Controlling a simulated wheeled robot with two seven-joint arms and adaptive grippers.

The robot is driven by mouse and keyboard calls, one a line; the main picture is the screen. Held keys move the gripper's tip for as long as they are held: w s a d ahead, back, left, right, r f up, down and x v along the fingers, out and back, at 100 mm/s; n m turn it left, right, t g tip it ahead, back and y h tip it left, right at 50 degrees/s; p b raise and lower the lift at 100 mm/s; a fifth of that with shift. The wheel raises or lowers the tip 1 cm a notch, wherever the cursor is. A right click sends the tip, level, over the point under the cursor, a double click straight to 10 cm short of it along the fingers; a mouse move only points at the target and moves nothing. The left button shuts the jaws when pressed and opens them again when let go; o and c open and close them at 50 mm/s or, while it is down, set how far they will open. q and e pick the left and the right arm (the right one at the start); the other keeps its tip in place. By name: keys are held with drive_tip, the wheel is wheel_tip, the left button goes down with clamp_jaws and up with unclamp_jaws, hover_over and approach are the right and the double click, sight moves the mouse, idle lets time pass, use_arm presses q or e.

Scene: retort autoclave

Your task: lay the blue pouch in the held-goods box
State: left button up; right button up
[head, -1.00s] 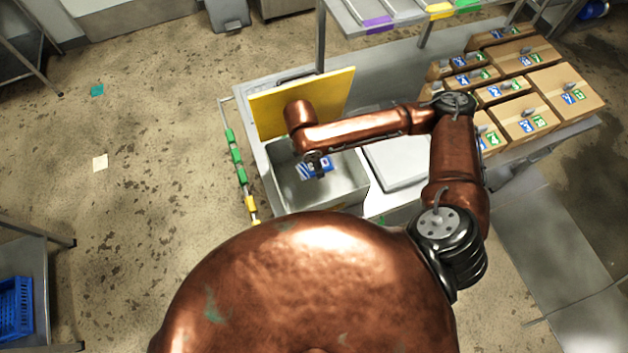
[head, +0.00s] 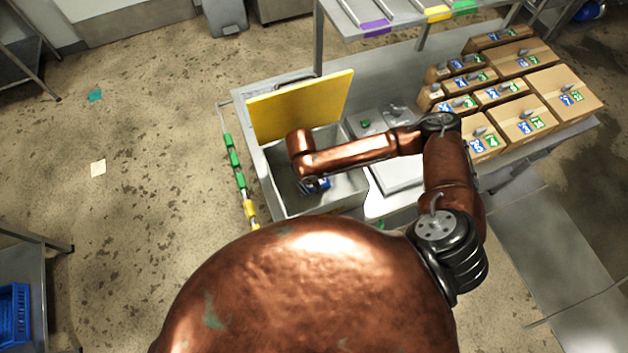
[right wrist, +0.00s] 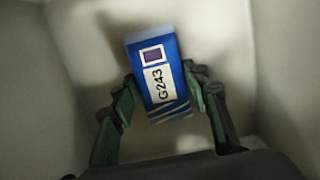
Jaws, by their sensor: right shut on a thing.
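The blue pouch (right wrist: 158,75) carries a white label reading G243 and sits between the fingers of my right gripper (right wrist: 163,95), which is shut on it. In the right wrist view pale box walls surround the pouch; whether it touches the floor I cannot tell. In the head view the grey open-topped box (head: 345,193) stands with a yellow panel (head: 300,105) upright behind it. My right gripper (head: 314,186) is down within the box opening, and only a small part of the blue pouch (head: 325,184) shows there. My left gripper is not in view.
A white flat-topped unit (head: 398,178) stands just right of the box. Several brown cartons (head: 523,120) stand farther right on the bench. A metal shelf (head: 400,20) with coloured tags overhangs the back. A rail with green and yellow clips (head: 235,160) runs along the box's left side.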

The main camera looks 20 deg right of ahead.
sight(310, 184)
drive_tip(key=o, duration=1.3)
drive_tip(key=shift+f, duration=0.1)
wheel_tip(310, 184, up, 12)
drive_tip(key=a, duration=0.2)
drive_tip(key=shift+d, duration=0.1)
